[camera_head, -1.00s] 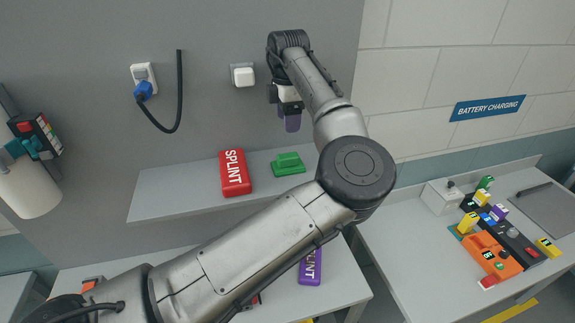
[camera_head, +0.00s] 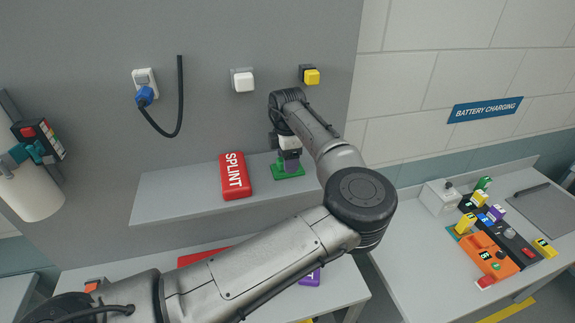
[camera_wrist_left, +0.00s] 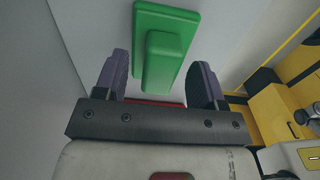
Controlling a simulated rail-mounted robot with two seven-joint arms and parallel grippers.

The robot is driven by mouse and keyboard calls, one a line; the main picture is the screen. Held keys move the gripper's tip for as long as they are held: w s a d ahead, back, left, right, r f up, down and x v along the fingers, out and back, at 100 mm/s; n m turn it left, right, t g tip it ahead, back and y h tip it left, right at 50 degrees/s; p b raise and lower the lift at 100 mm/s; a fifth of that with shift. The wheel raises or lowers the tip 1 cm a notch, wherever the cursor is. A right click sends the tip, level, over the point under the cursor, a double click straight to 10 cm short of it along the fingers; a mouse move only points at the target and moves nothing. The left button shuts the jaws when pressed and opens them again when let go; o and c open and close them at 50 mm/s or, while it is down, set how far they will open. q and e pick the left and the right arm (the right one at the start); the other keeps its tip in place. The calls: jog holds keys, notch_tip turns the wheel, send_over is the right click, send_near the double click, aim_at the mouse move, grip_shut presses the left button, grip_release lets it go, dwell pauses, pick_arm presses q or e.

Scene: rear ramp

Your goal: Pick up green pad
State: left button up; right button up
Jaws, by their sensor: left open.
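The green pad (camera_head: 279,173) lies on the grey wall shelf, to the right of the red splint. In the left wrist view the pad (camera_wrist_left: 186,20) shows as a flat green base with a raised green block on it. My left gripper (camera_head: 291,164) is above the pad in the head view, its fingers pointing down. In the left wrist view its two purple fingers (camera_wrist_left: 161,82) are apart, with the lower end of the raised block between or just beyond them. Contact cannot be told. My right gripper is not in view.
The red splint (camera_head: 235,176) lies beside the pad on the shelf (camera_head: 180,199). The wall behind carries a white button box (camera_head: 243,81) and a yellow button (camera_head: 311,77). A lower table and a right-hand bench with battery blocks (camera_head: 500,258) stand below.

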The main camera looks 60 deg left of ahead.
pick_arm(q)
jog(key=shift+f, duration=0.5)
jog(key=shift+c, duration=0.4)
jog(key=c, duration=0.9)
